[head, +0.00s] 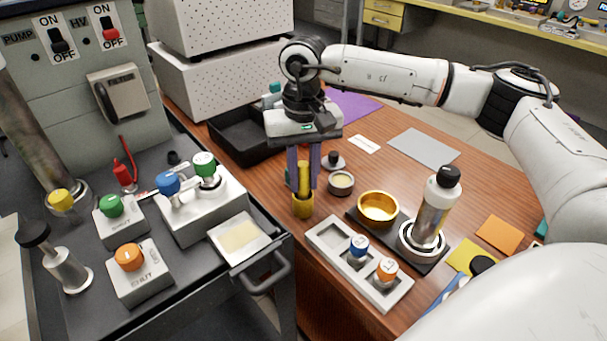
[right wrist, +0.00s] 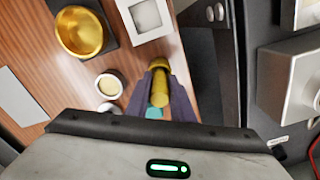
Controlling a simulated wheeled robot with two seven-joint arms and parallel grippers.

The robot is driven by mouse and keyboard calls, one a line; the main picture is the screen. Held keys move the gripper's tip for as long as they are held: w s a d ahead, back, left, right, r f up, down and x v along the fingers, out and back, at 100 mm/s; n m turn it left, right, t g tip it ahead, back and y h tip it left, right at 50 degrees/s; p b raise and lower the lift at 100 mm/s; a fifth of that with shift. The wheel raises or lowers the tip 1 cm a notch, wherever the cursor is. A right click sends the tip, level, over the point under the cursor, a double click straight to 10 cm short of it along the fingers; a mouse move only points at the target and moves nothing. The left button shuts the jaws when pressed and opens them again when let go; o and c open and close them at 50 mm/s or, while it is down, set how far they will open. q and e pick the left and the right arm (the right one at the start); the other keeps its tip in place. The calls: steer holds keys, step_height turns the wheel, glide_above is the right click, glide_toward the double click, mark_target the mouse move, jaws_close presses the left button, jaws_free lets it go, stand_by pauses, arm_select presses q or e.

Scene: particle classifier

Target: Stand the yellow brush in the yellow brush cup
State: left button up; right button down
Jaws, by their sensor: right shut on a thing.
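My right gripper (head: 303,178) points straight down over the table's left edge, its purple fingers shut on the upright yellow brush (head: 303,181). In the right wrist view the brush (right wrist: 159,92) sits between the two fingertips. The yellow brush cup (head: 302,207) stands on the wood directly below the fingers, in line with the brush. It also shows just beyond the fingertips in the right wrist view (right wrist: 158,65). The brush's lower end meets the cup's mouth in the picture; I cannot tell how deep it sits. My left gripper is not in view.
A small cream-filled dish (head: 341,184) and a gold bowl (head: 378,208) stand to the right. A white tray (head: 325,233) with capped vials lies in front. A black tray (head: 232,143) is behind, and the dark cart's handle (head: 268,275) is at front left.

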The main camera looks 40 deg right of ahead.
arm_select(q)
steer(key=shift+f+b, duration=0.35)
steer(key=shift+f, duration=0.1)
arm_select(e)
steer(key=shift+f, duration=0.6)
steer(key=c, duration=1.5)
jaws_free()
steer(key=shift+o, duration=0.2)
steer(key=shift+w+r, duration=0.1)
steer(key=shift+r, duration=0.8)
step_height(320, 180, up, 8)
steer(key=shift+r+p, duration=0.25)
steer(key=shift+p, duration=0.1)
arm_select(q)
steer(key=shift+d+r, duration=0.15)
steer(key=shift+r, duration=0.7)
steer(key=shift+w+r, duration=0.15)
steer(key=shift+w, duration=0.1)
